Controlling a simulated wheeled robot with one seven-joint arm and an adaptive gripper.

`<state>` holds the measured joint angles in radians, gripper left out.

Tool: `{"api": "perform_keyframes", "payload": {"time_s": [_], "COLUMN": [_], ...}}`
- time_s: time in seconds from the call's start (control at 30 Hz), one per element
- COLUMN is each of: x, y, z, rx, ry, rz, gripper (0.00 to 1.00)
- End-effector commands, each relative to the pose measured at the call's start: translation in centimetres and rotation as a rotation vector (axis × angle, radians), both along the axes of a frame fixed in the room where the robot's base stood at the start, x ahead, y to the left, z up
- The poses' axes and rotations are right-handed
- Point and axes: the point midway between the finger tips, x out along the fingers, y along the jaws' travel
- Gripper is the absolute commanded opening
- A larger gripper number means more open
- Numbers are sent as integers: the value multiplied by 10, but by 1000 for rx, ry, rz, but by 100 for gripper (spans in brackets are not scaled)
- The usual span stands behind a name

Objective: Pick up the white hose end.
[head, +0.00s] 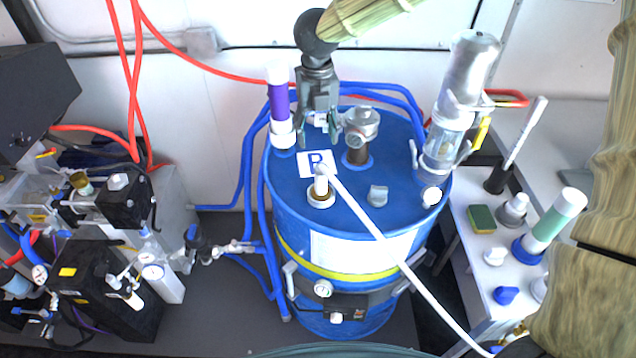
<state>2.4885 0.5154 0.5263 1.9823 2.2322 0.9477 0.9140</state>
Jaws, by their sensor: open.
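A white hose (385,245) runs from the lower right up across the top of a blue drum (345,205). Its white end (326,174) is at a short white fitting in a brass-coloured ring (321,198), just in front of a white label with a blue P (315,161). I cannot tell whether the hose end is joined to the fitting or rests on it. My gripper (318,138) points down over the back of the drum top, behind the label and hose end. Its fingers are apart, with no hose between them.
A purple-and-white cylinder (279,108) stands left of my gripper, and a metal-capped fitting (360,132) stands close to its right. A tall clear-and-grey pump (450,110) rises at the drum's right. A white side table (480,225) holds several small items.

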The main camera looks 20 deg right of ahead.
Motion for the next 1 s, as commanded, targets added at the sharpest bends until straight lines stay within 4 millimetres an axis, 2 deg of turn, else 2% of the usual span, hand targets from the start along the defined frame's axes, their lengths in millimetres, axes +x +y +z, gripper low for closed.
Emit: {"api": "perform_keyframes", "payload": {"time_s": [0.03, 0.43, 0.8, 1.0], "x": [-2, -3, -3, -3], "y": [-2, -5, -4, -5], "z": [-15, -38, -82, -91], "rx": [-3, -4, -5, -5], "ry": [6, 6, 8, 7], "rz": [1, -1, 3, 3], "gripper": [54, 54, 54, 54]}}
